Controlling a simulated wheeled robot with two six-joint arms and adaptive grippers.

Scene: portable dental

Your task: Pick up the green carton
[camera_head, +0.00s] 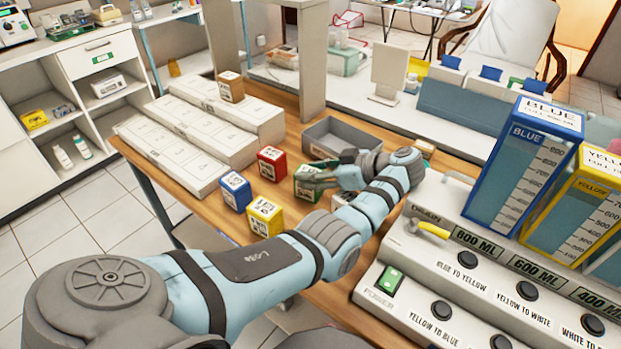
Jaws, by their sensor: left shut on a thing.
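The green carton (306,190) is a small box with a printed label, on the wooden table in the middle of the view. My left gripper (308,178) reaches it from the right, with its fingers closed at the carton's upper part. The gripper and wrist cover part of the carton, so I cannot tell whether it is clear of the table. My right gripper is not in view.
Red (272,163), blue (235,191) and yellow (265,216) cartons stand just left of the green one. A grey tray (335,128) lies behind it. Long white boxes (187,150) fill the table's left side. A large dispenser with buttons (470,265) stands at right.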

